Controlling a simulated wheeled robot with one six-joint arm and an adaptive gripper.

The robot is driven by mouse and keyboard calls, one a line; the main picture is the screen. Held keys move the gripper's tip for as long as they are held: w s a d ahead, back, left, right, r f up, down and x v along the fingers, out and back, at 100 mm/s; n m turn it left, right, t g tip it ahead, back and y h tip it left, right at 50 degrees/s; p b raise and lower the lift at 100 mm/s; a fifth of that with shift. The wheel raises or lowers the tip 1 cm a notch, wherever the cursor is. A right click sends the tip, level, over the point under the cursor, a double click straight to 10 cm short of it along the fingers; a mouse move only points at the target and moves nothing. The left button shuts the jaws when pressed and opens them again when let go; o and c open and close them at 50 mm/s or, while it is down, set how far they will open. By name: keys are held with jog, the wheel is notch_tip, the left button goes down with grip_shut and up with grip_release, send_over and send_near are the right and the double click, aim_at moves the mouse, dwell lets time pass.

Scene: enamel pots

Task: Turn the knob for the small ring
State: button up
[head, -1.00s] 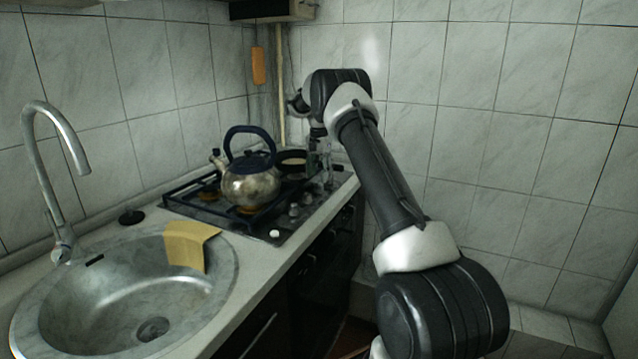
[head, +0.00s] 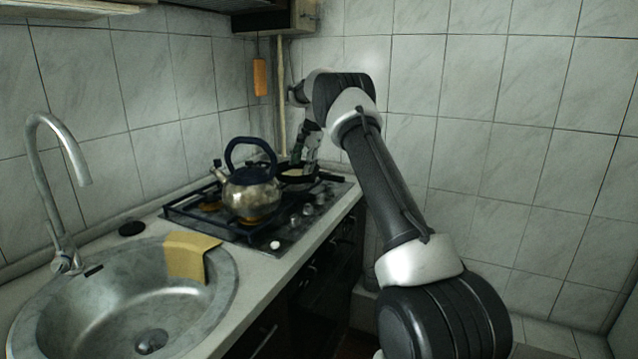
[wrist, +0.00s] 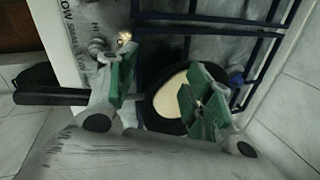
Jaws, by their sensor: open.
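The hob (head: 230,236) carries a row of knobs along its front edge, among them a grey knob (head: 295,219) and another further along (head: 320,198). A small white round piece (head: 275,245) sits at the near end. In the wrist view a pale knob (wrist: 97,47) shows beside the left finger, near printed "HI" lettering. My gripper (wrist: 163,92) is open with green pads apart, above a dark pan (wrist: 152,112) with cream contents. In the head view my gripper (head: 303,156) is over the far end of the hob. I cannot tell which knob serves the small ring.
A kettle (head: 252,198) with a dark handle stands on the near grate. The pan (head: 297,180) sits at the far end, its handle pointing out over the front. Tiled walls close off the back and far end.

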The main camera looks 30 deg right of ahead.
jog(key=w+a+r+m+t+y, duration=0.1)
jog(key=w+a+r+m+t, duration=0.1)
jog(key=w+r+m+t, duration=0.4)
jog(key=w+a+r+m+t, duration=0.1)
jog(key=w+a+m+t, duration=0.2)
jog(key=w, duration=0.4)
jog(key=w+d+r+m+t+h, duration=0.25)
jog(key=d+m+h, duration=0.4)
jog(key=m, duration=0.35)
jog(key=m+g, duration=1.4)
jog(key=m, duration=0.6)
send_over(319, 195)
jog(key=a, duration=0.3)
notch_tip(319, 195, down, 14)
jog(key=shift+h, duration=0.45)
jog(key=x, duration=0.7)
jog(key=shift+d+f, duration=0.2)
